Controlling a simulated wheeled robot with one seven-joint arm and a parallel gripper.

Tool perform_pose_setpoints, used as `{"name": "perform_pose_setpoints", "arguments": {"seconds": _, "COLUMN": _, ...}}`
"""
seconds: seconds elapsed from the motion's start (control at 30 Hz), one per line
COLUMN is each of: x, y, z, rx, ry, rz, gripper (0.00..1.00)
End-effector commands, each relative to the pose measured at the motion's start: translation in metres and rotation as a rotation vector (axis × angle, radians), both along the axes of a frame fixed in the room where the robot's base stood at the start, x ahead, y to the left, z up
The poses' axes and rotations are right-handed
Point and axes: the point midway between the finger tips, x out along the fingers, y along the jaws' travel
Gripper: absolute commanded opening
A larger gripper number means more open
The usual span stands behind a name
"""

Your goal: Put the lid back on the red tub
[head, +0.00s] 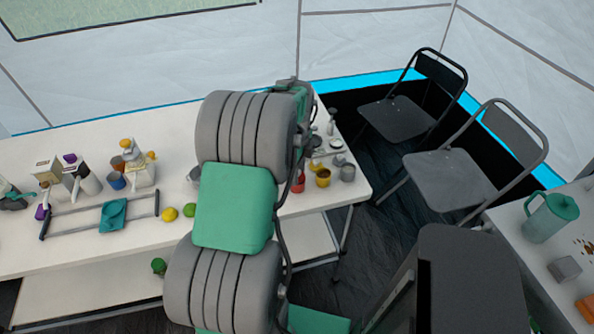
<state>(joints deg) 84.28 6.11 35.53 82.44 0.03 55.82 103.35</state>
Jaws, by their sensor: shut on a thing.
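A small red container (299,183) stands on the white table, just right of my arm and partly hidden by it. I cannot tell whether it is the red tub or a cup. No lid can be made out. My arm rises through the middle of the view and bends over the table. Its far end is behind its own links, so my gripper and anything in it are hidden.
On the white table (50,238), a yellow cup (323,178) and a grey cup (347,173) stand near the right end. A lemon (169,214), a lime (190,209) and a rack with a teal cloth (113,215) lie left. Folding chairs (450,180) stand right.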

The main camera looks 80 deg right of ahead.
Motion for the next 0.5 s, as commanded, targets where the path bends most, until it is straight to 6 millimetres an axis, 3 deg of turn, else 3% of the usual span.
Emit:
{"name": "perform_pose_setpoints", "arguments": {"seconds": 0.33, "x": 0.0000, "y": 0.0001, "z": 0.0000, "rx": 0.000, "ry": 0.000, "rz": 0.000, "gripper": 0.67}}
{"name": "perform_pose_setpoints", "arguments": {"seconds": 0.5, "x": 0.0000, "y": 0.0001, "z": 0.0000, "rx": 0.000, "ry": 0.000, "rz": 0.000, "gripper": 0.67}}
